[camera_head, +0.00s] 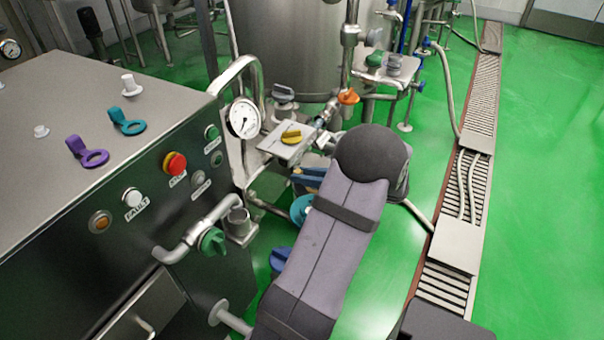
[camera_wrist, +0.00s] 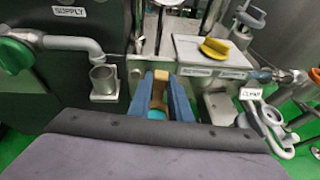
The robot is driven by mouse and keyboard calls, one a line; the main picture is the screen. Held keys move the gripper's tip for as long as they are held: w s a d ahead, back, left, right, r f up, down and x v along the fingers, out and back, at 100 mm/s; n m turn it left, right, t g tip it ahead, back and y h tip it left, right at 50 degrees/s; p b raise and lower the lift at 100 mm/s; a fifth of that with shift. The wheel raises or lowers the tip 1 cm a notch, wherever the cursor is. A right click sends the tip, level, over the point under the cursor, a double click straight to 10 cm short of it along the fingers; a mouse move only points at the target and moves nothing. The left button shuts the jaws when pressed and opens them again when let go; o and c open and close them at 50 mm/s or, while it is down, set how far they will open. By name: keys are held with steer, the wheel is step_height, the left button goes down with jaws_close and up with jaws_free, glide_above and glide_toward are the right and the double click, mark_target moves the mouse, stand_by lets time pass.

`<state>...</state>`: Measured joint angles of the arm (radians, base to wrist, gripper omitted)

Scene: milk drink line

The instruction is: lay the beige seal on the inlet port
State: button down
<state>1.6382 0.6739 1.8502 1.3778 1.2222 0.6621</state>
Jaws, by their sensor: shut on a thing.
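My gripper (camera_wrist: 168,98) shows two blue fingers in the wrist view, shut on the beige seal (camera_wrist: 160,82). Only a tan part of the seal shows between the fingers; the rest is hidden. In the head view the blue fingers (camera_head: 307,181) show partly behind my arm, beside the machine's front. An upright open metal pipe stub (camera_wrist: 103,82) stands left of the fingers in the wrist view, and it also shows in the head view (camera_head: 240,222). No label marks it as the inlet port, so I cannot tell whether it is. The seal is apart from it.
A purple ring (camera_head: 94,157) and a teal ring (camera_head: 131,127) lie on the steel cabinet top (camera_head: 60,100). A plate with a yellow knob (camera_wrist: 214,48) stands right of my fingers. A green-handled valve (camera_head: 212,241) and a gauge (camera_head: 243,118) are close by.

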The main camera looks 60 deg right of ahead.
mark_target(305, 206)
steer(key=shift+f, duration=0.15)
step_height(305, 206, down, 8)
steer(key=b, duration=0.7)
steer(key=shift+f, duration=0.35)
steer(key=shift+f+b, duration=0.45)
stand_by(0.4)
